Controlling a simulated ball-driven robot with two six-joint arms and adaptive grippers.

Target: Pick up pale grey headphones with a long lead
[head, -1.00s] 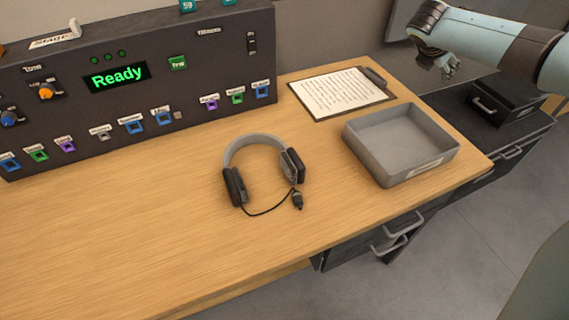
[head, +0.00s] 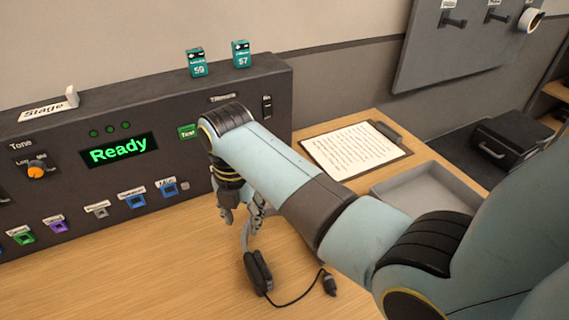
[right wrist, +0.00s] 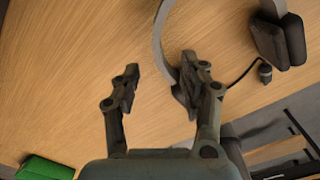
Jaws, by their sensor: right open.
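The headphones lie on the wooden desk, with a pale grey band and dark ear cups. In the head view one ear cup (head: 258,272) shows just below my right gripper (head: 242,212), and the arm hides much of the rest. A thin dark lead runs to a plug (head: 328,283) on the desk. In the right wrist view my right gripper (right wrist: 157,82) is open and empty. The band (right wrist: 159,38) curves past the fingertips and passes partly behind the right-hand finger. The ear cups (right wrist: 278,38) lie at upper right. My left gripper is not in view.
A dark control panel (head: 85,195) with a green "Ready" display stands behind the gripper. A clipboard (head: 402,149) and a grey tray (head: 450,188) are to the right, the tray partly behind my arm. The desk (head: 130,270) is clear at lower left.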

